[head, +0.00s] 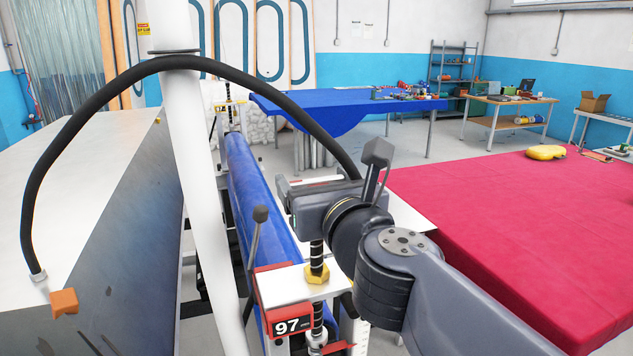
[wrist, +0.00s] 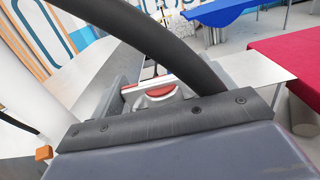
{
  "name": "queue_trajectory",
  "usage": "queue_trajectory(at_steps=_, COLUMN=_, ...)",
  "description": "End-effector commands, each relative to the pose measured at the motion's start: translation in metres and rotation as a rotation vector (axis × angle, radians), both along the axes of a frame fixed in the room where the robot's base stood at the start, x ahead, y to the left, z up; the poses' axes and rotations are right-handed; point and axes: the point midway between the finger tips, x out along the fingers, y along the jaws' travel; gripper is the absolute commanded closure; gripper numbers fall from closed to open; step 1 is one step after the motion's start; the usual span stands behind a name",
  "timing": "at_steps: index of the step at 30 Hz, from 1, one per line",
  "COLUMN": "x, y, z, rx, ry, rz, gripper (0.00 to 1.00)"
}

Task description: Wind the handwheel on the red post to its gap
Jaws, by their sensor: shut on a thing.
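The red post (head: 289,322) stands low in the middle of the head view, with the number 97 on its front. A threaded screw (head: 317,252) rises from it through a yellow nut (head: 317,273) and a white plate. My gripper (head: 305,195) is at the top of this screw, shut on the handwheel. The handwheel is mostly hidden by the gripper. In the wrist view a pale part with a red cap (wrist: 160,91), apparently the handwheel, shows beyond the gripper's dark edge. I cannot make out the gap.
A lever with a dark knob (head: 260,214) stands left of the screw. A white pole (head: 190,150) and a black hose (head: 100,95) are close on the left. A blue roll (head: 255,185) lies behind. A red padded table (head: 510,220) fills the right.

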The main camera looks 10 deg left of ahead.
Motion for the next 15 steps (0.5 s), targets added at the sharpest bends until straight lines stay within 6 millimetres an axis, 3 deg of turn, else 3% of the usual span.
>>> queue_trajectory(at_steps=2, x=-0.0005, y=-0.0003, z=0.0060, rx=0.005, ry=-0.009, rz=0.001, gripper=0.46)
queue_trajectory(at_steps=3, x=-0.0005, y=-0.0003, z=0.0058, rx=0.005, ry=-0.009, rz=0.001, gripper=0.20)
queue_trajectory(at_steps=10, x=-0.0002, y=-0.0002, z=0.0031, rx=0.003, ry=-0.004, rz=0.001, gripper=0.02)
queue_trajectory(at_steps=15, x=-0.0001, y=0.0000, z=0.0020, rx=0.002, ry=-0.003, rz=0.001, gripper=0.02)
